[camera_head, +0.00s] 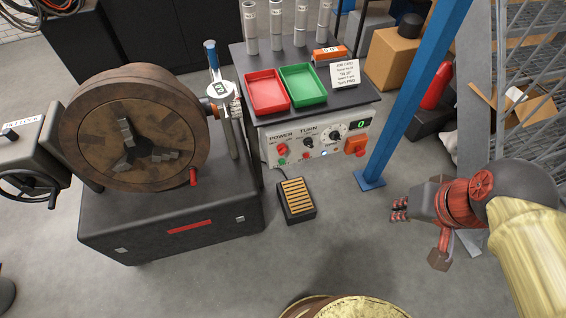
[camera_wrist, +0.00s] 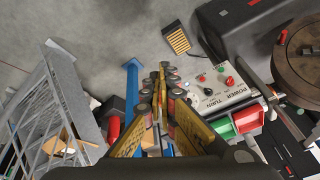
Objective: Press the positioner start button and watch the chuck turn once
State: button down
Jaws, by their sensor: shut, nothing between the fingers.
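The chuck (camera_head: 180,135) is a large brown disc with grey stepped jaws and a red peg near its lower rim. It stands on a dark base at left, and part shows in the wrist view (camera_wrist: 303,70). The control panel (camera_head: 296,139) is white, marked POWER and TURN, with red and green buttons, a black knob (camera_head: 308,143), a dial and a green display reading 0. The panel also shows in the wrist view (camera_wrist: 236,92). My gripper (camera_head: 399,210) is shut and empty, right of the panel and apart from it.
A blue post (camera_head: 412,95) stands between my gripper and the panel. A foot pedal (camera_head: 296,199) lies on the floor before the panel. Red (camera_head: 267,92) and green (camera_head: 303,86) trays sit on the cabinet top. A wire rack (camera_head: 530,60) stands at right. Floor below the post is clear.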

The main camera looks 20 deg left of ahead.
aim_at(282, 162)
jog(key=w+a+f+m+g+y, duration=0.2)
jog(key=w+a+f+g+y, duration=0.35)
jog(key=a, duration=0.55)
jog(key=w+a+f+m+g+y, duration=0.1)
jog(key=w+a+f+g+y, duration=0.15)
jog(key=a+f+y, duration=0.55)
jog(key=w+a+f+m+t+y, duration=0.1)
jog(key=w+a+f+m+t, duration=0.1)
jog(key=f, duration=0.7)
jog(key=w+a+f+m+t+y, duration=0.1)
jog(key=w+a+f+m+t, duration=0.2)
jog(key=f, duration=0.6)
jog(key=w+m+t, duration=0.2)
jog(key=shift+w+a+f+m+t, duration=0.2)
jog(key=shift+w+a+m+t, duration=0.1)
jog(key=shift+m+t, duration=0.1)
jog(key=w+a+b, duration=0.1)
jog(key=w+a, duration=0.3)
jog(key=w, duration=0.3)
jog(key=shift+w+a+b, duration=0.25)
jog(key=shift+a+b, duration=0.05)
jog(key=shift+b, duration=0.05)
jog(key=shift+w, duration=0.1)
jog(key=shift+w+a, duration=0.2)
jog(key=shift+w, duration=0.05)
